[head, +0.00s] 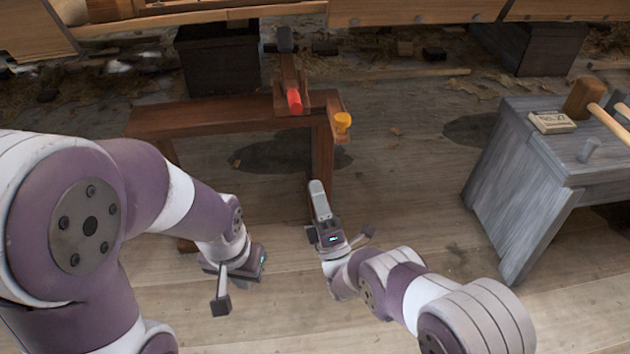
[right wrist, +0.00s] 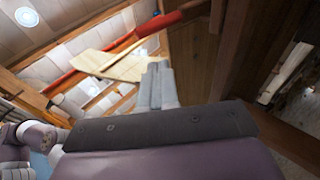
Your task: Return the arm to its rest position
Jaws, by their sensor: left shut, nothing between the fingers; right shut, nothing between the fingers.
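My left gripper (head: 240,274) is at the lower left of the head view, in front of the brown bench and above the floor. It is shut and empty. My right gripper (head: 319,196) stands near the middle of the head view, pointing up toward the right end of the bench. It is shut, with its fingers together and nothing between them. In the right wrist view its fingers (right wrist: 158,86) point upward.
The brown wooden bench (head: 200,116) carries a tool with a red end (head: 294,101) and a yellow knob (head: 342,121) at its right. A grey bench (head: 535,185) at the right holds a mallet (head: 582,97) and a labelled block (head: 552,122). Floor between them is clear.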

